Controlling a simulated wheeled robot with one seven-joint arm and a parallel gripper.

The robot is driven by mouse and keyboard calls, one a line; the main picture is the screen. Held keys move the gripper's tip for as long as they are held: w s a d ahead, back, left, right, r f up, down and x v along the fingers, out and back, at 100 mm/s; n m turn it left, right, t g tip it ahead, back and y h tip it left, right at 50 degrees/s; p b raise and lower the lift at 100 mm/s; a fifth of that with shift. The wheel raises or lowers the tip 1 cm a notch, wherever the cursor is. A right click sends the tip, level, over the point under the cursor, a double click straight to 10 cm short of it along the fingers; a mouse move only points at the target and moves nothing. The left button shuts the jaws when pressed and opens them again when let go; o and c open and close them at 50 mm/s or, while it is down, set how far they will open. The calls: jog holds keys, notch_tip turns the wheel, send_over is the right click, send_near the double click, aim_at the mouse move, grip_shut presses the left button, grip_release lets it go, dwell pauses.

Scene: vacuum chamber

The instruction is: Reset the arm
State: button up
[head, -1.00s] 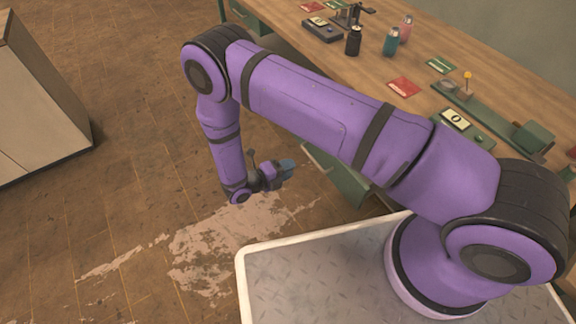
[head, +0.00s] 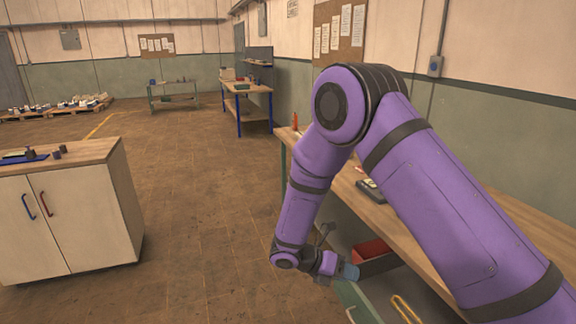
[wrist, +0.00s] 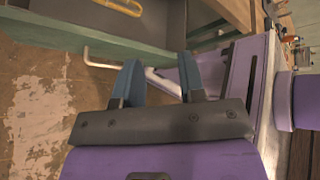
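My purple arm is folded in the right half of the head view, with its elbow raised and its forearm hanging down. My gripper (head: 350,271) is at the low end, beside the front of the long workbench (head: 520,225). Beyond the fingers is a green drawer front with a pale handle (wrist: 100,60).
An open drawer with a red bin (head: 372,250) is close to my gripper. A white cabinet (head: 70,215) stands at the left. Open brown floor (head: 200,220) lies between them. Farther benches and pallets are at the back.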

jog(key=s+d+r+m+y, duration=0.25)
jog(key=r+m, duration=0.25)
jog(key=r, duration=0.3)
jog(key=s+d+r+m+g+y, duration=0.15)
jog(key=d+r+m, duration=0.25)
jog(key=r, duration=0.4)
jog(key=s+d+r+m+y, duration=0.3)
jog(key=r+m, duration=0.2)
jog(key=r, duration=0.3)
jog(key=s+d+r+m+t+y, duration=0.2)
jog(key=s+r+m, duration=0.4)
jog(key=s, duration=0.3)
jog(key=s+d+r+m+t+y, duration=0.3)
jog(key=s+r+m+t, duration=0.2)
jog(key=s+m, duration=0.3)
jog(key=shift+s+d+r+m, duration=0.3)
jog(key=shift+s+d+r, duration=0.05)
jog(key=shift+s+r, duration=0.6)
jog(key=shift+d, duration=0.1)
